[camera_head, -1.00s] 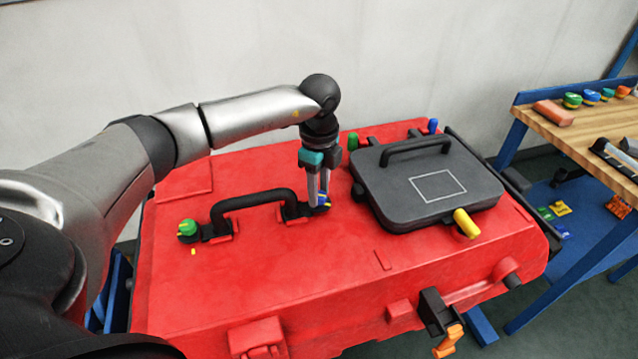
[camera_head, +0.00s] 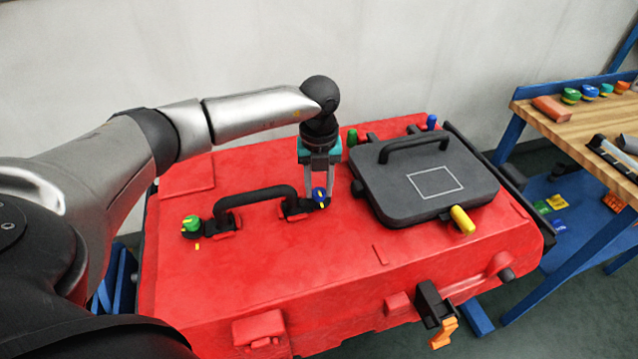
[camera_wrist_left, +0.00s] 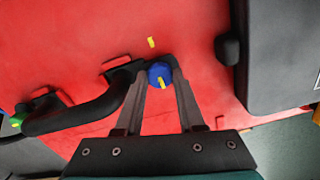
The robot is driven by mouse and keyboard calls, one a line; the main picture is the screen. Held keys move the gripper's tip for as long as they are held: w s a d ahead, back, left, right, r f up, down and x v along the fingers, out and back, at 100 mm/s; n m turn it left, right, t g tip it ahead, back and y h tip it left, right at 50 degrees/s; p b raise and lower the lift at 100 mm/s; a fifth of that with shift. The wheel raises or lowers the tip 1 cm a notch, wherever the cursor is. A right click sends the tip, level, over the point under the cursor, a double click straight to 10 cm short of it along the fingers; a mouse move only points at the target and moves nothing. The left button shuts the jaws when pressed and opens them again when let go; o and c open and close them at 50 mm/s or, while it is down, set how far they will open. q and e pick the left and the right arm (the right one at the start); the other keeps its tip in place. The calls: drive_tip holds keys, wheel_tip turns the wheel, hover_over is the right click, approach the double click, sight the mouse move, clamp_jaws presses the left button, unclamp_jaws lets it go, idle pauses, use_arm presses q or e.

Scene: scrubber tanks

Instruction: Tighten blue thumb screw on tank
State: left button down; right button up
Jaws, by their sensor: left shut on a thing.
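The blue thumb screw (camera_head: 319,194) stands at the right end of the black handle on the red tank (camera_head: 250,290). It also shows in the left wrist view (camera_wrist_left: 159,73), with a yellow stripe on its top. A separate yellow mark (camera_wrist_left: 152,42) lies on the red surface beyond it. My left gripper (camera_head: 319,199) points down from above, with one finger on each side of the screw. In the left wrist view the gripper (camera_wrist_left: 160,76) is shut on the blue screw. My right gripper is not in view.
The black handle (camera_head: 250,194) runs left to a green screw (camera_head: 191,223). A dark lid (camera_head: 400,205) with its own handle sits close on the right, with a yellow screw (camera_head: 462,219) at its front. A wooden bench (camera_head: 560,125) stands at far right.

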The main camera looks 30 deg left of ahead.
use_arm(q)
drive_tip(key=m, duration=0.4)
drive_tip(key=shift+w+r+m, duration=0.1)
drive_tip(key=shift+r+m, duration=0.1)
drive_tip(key=shift+m, duration=0.1)
drive_tip(key=m, duration=0.4)
drive_tip(key=shift+a+m, duration=0.1)
drive_tip(key=shift+m, duration=0.2)
drive_tip(key=m, duration=0.5)
drive_tip(key=shift+b, duration=0.4)
drive_tip(key=m, duration=0.5)
drive_tip(key=shift+b, duration=0.4)
drive_tip(key=m+b, duration=0.1)
drive_tip(key=m, duration=0.4)
drive_tip(key=m+b, duration=0.1)
drive_tip(key=m, duration=0.4)
drive_tip(key=shift+m, duration=0.4)
drive_tip(key=shift+m+b, duration=0.3)
drive_tip(key=shift+m, duration=1.7)
drive_tip(key=shift+m+b, duration=0.3)
drive_tip(key=shift+m, duration=0.6)
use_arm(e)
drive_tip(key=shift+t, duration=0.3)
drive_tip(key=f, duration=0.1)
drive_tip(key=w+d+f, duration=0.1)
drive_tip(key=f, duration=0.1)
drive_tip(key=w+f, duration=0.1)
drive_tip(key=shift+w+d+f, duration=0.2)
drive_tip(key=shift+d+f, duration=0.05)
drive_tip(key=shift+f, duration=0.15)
